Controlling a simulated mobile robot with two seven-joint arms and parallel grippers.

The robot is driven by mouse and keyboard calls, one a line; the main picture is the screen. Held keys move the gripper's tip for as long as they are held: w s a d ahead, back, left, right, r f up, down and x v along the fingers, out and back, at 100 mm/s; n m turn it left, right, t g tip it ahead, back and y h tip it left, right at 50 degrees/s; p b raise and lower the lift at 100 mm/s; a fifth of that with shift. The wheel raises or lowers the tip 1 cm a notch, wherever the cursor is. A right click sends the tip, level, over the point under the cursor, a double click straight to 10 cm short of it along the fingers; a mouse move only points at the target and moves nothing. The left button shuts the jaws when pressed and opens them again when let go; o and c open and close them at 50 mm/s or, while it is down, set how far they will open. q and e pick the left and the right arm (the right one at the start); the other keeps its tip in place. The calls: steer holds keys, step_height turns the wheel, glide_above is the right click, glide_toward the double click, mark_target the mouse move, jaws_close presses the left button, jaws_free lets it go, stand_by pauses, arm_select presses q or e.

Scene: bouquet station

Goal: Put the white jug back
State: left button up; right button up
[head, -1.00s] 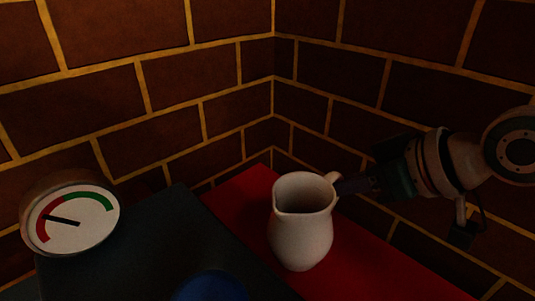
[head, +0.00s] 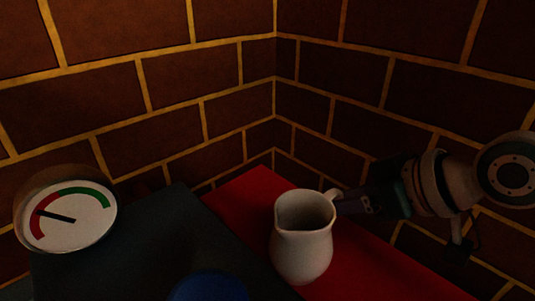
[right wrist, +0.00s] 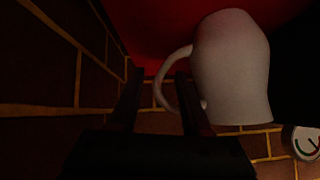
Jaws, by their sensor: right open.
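The white jug (head: 302,252) is upright at the red surface (head: 245,195), its handle toward the right. It also shows, upside down, in the right wrist view (right wrist: 235,70), where its base meets the red area; any small gap there is hard to judge. My right gripper (head: 341,203) is at the handle, coming from the right. In the right wrist view the right gripper's fingers (right wrist: 160,78) are apart, with the handle between them. My left gripper is not in view.
A dark panel or tabletop (head: 150,240) lies left of the red surface. A round gauge (head: 68,216) with red and green bands stands at the left. A blue round object (head: 210,288) is at the bottom edge. Brick walls (head: 330,70) meet in a corner behind.

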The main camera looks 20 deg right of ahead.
steer(key=shift+r, duration=0.1)
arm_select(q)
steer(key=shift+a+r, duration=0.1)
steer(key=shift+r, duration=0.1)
arm_select(e)
steer(key=shift+s+r, duration=0.2)
steer(key=shift+r, duration=0.05)
steer(key=p+v, duration=0.5)
steer(key=v, duration=0.6)
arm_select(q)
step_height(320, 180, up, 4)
arm_select(e)
steer(key=s+a+f+g+h, duration=0.1)
steer(key=s+a+g+h, duration=0.1)
steer(key=s, duration=0.4)
steer(key=s+a+f+m+g+h, duration=0.1)
steer(key=s+a+f+g, duration=0.1)
steer(key=s+a, duration=0.3)
steer(key=shift+s+f+g+h, duration=0.25)
steer(key=shift+s+g+h, duration=0.15)
steer(key=shift+s+g, duration=0.3)
steer(key=shift+s, duration=0.1)
